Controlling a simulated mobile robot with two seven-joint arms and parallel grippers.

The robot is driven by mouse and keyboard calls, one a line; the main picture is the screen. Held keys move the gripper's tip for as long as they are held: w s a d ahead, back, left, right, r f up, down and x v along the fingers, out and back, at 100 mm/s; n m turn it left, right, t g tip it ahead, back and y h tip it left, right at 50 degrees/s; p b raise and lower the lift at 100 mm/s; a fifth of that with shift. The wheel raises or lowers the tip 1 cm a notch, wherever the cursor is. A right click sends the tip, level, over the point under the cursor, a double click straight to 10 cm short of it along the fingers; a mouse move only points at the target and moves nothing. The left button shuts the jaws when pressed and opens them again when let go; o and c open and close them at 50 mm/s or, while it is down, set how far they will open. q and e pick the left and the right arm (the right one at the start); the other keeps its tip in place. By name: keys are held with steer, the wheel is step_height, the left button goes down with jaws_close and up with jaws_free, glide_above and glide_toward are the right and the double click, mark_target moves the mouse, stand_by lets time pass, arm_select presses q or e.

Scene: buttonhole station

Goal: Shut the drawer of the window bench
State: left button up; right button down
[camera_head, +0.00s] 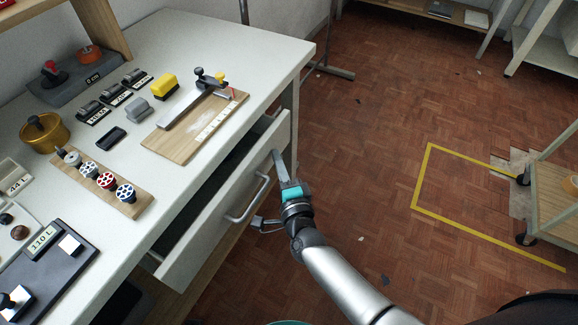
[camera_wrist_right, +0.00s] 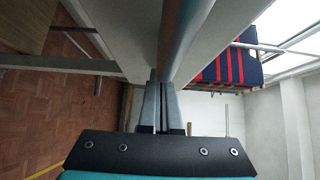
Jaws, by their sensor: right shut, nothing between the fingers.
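The drawer (camera_head: 213,233) of the white-topped bench (camera_head: 215,45) stands open, with its dark inside showing between the bench edge and the front panel. A bar handle (camera_head: 250,203) is on the drawer's outer face. My right gripper (camera_head: 277,156) is shut and empty, in front of the right part of the drawer front, beyond the handle. In the right wrist view its closed fingers (camera_wrist_right: 160,100) point along a long pale panel and bar. I cannot tell whether they touch it. My left gripper is not in view.
The bench top holds a wooden board (camera_head: 180,145) with a metal arm, a rack of spools (camera_head: 100,180), a brass pot (camera_head: 45,133) and a dark tray (camera_head: 50,265). A cart (camera_head: 555,195) stands at the right.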

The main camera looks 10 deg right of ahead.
mark_target(263, 163)
steer(key=w+a+b, duration=0.1)
steer(key=w+a, duration=0.2)
steer(key=shift+a, duration=0.3)
steer(key=shift+w+a+b, duration=0.3)
steer(key=shift+w+a, duration=0.05)
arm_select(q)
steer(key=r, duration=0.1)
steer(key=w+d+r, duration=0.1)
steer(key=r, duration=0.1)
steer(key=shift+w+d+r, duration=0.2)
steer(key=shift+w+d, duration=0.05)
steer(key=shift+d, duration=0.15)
arm_select(e)
steer(key=shift+a+r, duration=0.1)
steer(key=shift+w+a+r, duration=0.1)
steer(key=shift+a, duration=0.05)
